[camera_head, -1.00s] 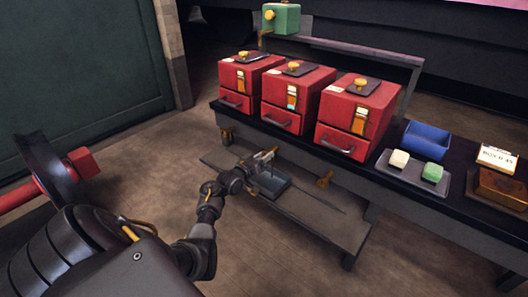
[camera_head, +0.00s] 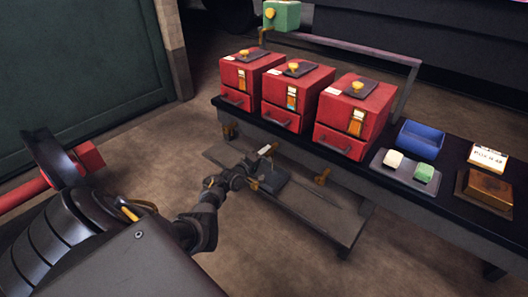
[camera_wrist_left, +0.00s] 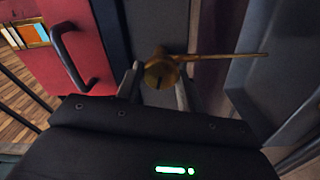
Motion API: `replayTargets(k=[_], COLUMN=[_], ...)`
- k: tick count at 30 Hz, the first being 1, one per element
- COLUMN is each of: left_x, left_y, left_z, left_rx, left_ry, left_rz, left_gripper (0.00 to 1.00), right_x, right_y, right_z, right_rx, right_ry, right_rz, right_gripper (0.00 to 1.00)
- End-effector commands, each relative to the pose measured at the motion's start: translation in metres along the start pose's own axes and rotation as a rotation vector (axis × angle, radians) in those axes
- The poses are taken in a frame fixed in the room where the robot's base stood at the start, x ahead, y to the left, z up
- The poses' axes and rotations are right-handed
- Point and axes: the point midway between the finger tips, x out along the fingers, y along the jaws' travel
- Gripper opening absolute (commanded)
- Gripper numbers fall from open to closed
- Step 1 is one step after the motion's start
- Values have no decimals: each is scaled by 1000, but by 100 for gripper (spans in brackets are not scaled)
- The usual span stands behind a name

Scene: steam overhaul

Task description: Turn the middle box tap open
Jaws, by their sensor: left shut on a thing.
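Three red boxes stand in a row on the dark bench; the middle box (camera_head: 298,95) has a brass knob on its lid and a gauge on its front. The brass middle tap (camera_wrist_left: 163,72) shows in the left wrist view, between my fingertips, with a thin lever pointing right. My left gripper (camera_head: 262,158) is below the bench's front edge under the middle box, shut on the tap. In the head view the tap (camera_head: 268,149) is partly hidden by the gripper. My right gripper is not in view.
Other brass taps hang under the left box (camera_head: 229,130) and the right box (camera_head: 322,177). A low shelf (camera_head: 320,215) lies below the bench.

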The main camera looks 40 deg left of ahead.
Motion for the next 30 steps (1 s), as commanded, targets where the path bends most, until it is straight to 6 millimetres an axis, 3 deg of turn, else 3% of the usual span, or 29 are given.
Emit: replayTargets(k=[13, 30], left_x=[0, 0], left_y=[0, -1], left_z=[0, 0], left_rx=[-259, -311], left_ry=[-1, -1], left_rz=[0, 0], left_gripper=[15, 15], right_x=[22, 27], right_y=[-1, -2], right_z=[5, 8], right_rx=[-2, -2], right_ry=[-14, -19], right_rz=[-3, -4], right_gripper=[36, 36])
